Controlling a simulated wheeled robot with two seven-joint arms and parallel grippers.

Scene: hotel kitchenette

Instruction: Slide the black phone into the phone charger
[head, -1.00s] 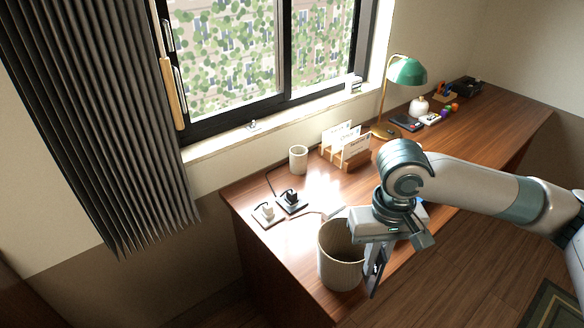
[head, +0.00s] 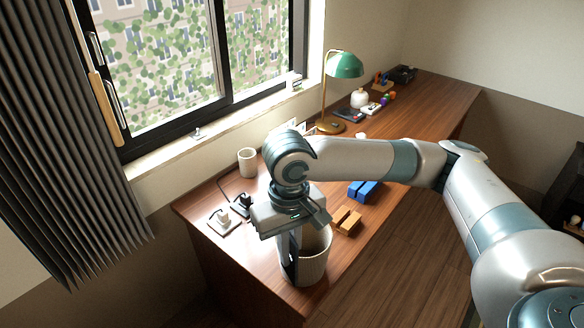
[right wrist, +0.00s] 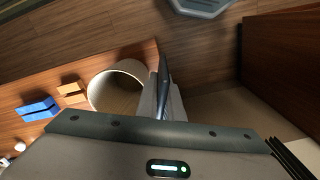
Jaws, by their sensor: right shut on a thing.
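My right gripper (head: 290,268) points down at the left side of a ribbed bin on the desk. It is shut on a thin dark slab, which I take as the black phone (right wrist: 163,85); it stands edge-on between the pale fingers in the right wrist view. In the head view the fingers and phone are mostly dark and partly hidden by my wrist. A black device (head: 241,205) with a cable and a white one (head: 222,218) sit on the desk to the left. I cannot tell which is the phone charger. My left gripper is not in view.
The ribbed bin (head: 314,265) stands close beside the gripper, near the desk's front edge. Yellow-brown blocks (head: 347,221) and blue blocks (head: 363,190) lie to its right. A cup (head: 247,162) stands behind the devices. A green lamp (head: 345,64) is farther back.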

